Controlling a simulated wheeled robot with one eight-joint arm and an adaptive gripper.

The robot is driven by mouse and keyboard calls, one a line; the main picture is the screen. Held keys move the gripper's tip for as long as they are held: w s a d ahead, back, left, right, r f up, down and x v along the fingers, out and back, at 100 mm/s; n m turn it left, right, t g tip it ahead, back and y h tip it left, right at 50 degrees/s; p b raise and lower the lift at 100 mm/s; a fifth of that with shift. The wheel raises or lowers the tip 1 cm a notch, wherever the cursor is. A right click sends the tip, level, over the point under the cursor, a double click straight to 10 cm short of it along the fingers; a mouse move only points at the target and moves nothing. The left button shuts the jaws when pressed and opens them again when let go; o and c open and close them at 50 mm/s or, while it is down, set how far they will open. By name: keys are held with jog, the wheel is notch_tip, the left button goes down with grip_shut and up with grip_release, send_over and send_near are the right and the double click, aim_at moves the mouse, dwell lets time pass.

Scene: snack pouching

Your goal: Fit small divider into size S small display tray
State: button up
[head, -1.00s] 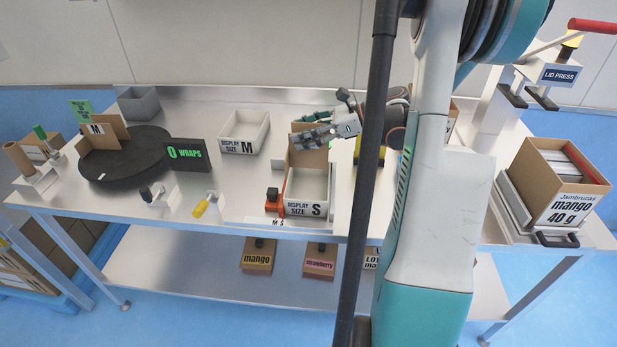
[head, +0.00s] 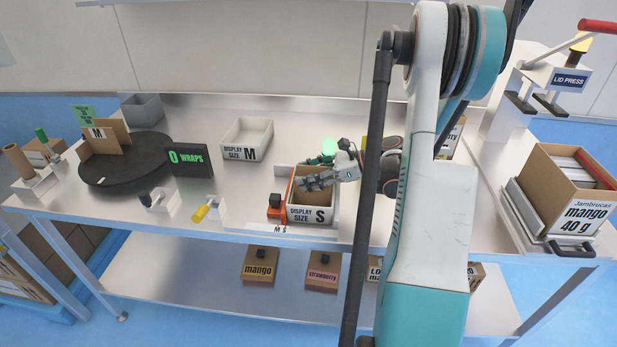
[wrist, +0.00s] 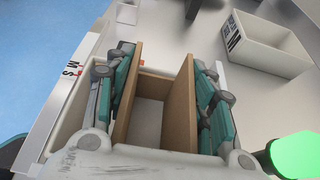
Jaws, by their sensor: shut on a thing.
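The small divider (head: 309,193) is brown cardboard. In the wrist view the divider (wrist: 178,105) shows two upright side panels joined by a lower piece. My gripper (head: 318,180) is shut on it, with one finger along the outer face of each side panel; it shows in the wrist view too (wrist: 163,66). The white size S display tray (head: 311,215) stands near the table's front edge. The divider sits down within the tray's walls. My fingers and hand hide part of the tray, and I cannot tell whether the divider touches its floor.
An orange stop (head: 275,208) with a black knob stands at the tray's left. The size M display tray (head: 247,139) is behind to the left. The O WRAPS sign (head: 188,159) and black turntable (head: 124,172) are farther left. The mango box (head: 559,181) is at the right.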

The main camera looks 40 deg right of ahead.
jog(key=shift+f, duration=0.15)
jog(key=o, duration=1.1)
jog(key=shift+c, duration=0.2)
jog(key=p+v, duration=0.3)
jog(key=v, duration=0.9)
jog(key=shift+r, duration=0.25)
jog(key=shift+a, duration=0.1)
